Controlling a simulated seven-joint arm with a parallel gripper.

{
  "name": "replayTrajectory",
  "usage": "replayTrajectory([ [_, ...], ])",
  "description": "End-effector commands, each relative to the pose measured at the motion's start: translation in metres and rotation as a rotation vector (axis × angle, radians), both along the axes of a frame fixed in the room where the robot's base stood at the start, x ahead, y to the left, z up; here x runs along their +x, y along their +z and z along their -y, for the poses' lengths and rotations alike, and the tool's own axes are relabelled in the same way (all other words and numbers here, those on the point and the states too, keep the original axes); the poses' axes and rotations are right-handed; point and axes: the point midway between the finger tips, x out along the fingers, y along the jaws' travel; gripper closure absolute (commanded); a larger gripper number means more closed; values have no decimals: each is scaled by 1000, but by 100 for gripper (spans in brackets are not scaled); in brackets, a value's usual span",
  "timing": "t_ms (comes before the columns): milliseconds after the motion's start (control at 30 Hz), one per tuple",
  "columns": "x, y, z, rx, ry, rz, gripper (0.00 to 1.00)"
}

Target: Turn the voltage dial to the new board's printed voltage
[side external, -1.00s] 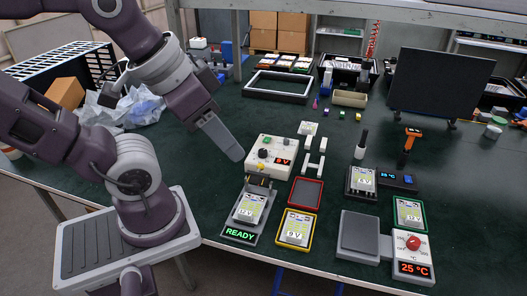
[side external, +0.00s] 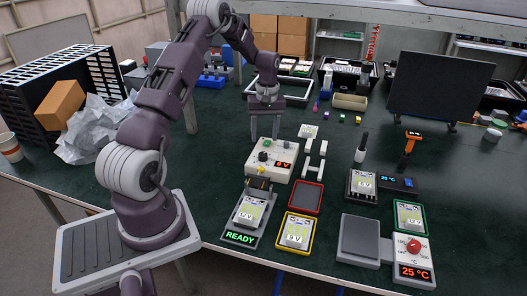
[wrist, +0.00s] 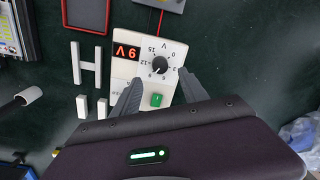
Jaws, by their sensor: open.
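The voltage dial is a black knob (wrist: 160,64) on a cream supply box (side external: 286,176), with a number scale around it. The box's red display (wrist: 126,52) reads 9 V. My gripper (side external: 266,138) is open and empty, pointing down above the box's back edge. In the wrist view my gripper (wrist: 159,80) has its fingers apart on either side of the green button (wrist: 156,100), short of the dial. A board (side external: 250,210) sits in the fixture marked READY; its label looks like 12 V. Another board (side external: 297,230) in the yellow tray appears marked 9 V.
A red-rimmed tray (side external: 305,198) is empty. White brackets (side external: 316,160) stand right of the box. More boards lie at a dark stand (side external: 362,184) and in a green-rimmed tray (side external: 409,215). A heater unit (side external: 412,258) shows 25 °C. A monitor (side external: 440,82) stands behind.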

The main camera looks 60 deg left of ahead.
Motion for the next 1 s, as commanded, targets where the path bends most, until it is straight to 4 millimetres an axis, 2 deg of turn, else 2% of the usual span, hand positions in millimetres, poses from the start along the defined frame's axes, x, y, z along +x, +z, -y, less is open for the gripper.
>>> replayTrajectory([
  [200, -3, -39, 0, -5, 2, -5, 49],
  [367, -4, -64, -1, -4, 2, -3, 49],
  [500, -4, -71, -1, -2, 0, -2, 49],
  [667, -3, -71, -1, -2, 0, -2, 49],
  [700, -3, -71, -1, -2, 0, -2, 51],
  [933, -3, -71, -1, -2, -1, -2, 96],
  [967, -3, -71, -1, -2, -1, -2, 100],
  [1000, -3, -71, -1, -2, -1, -2, 100],
])
